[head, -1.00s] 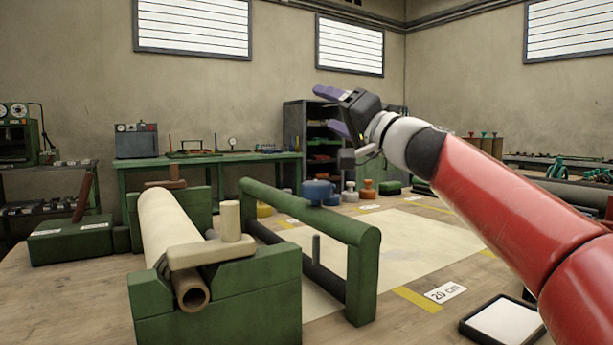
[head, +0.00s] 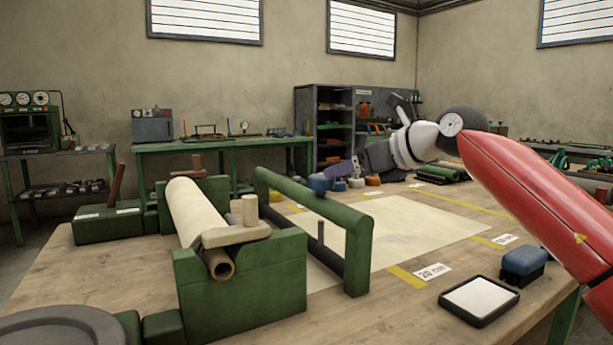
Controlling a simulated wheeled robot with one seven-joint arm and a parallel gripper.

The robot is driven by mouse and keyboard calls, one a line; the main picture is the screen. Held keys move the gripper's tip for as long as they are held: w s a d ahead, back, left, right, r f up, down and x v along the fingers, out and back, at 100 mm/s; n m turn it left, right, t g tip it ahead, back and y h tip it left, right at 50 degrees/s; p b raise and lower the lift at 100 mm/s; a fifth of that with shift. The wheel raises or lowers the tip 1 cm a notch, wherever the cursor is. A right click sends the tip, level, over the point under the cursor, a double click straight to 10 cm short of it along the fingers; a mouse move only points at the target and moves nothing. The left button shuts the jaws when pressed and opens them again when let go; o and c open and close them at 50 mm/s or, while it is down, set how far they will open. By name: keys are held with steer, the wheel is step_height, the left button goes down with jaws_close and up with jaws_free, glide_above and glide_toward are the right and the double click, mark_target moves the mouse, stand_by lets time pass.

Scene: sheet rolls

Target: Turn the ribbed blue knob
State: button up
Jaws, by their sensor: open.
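A small blue object (head: 319,184), the likeliest blue knob, shows just above the green bar of the roll frame, toward the far side of the bench. It is too small for me to make out ribs, and the bar hides its lower part. The fingertips overlap the blue object's right side in the picture. I cannot tell whether they touch it. The gripper is open, with nothing visible in it; one finger is largely hidden.
The green roll frame (head: 310,200) and a cream roll (head: 196,212) with a wooden crank (head: 237,236) stand in front. A cream sheet (head: 425,225) lies flat behind. A black tray (head: 479,300) and blue brush (head: 524,264) sit at right. Orange and grey pieces stand beside the gripper.

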mark_target(322, 175)
steer(key=shift+s+a, duration=0.1)
steer(key=shift+a, duration=0.2)
steer(key=x, duration=0.7)
steer(key=shift+a+f+p, duration=0.15)
steer(key=shift+p, duration=0.2)
steer(key=c, duration=1)
steer(key=shift+f+m, duration=0.1)
steer(key=shift+m, duration=0.2)
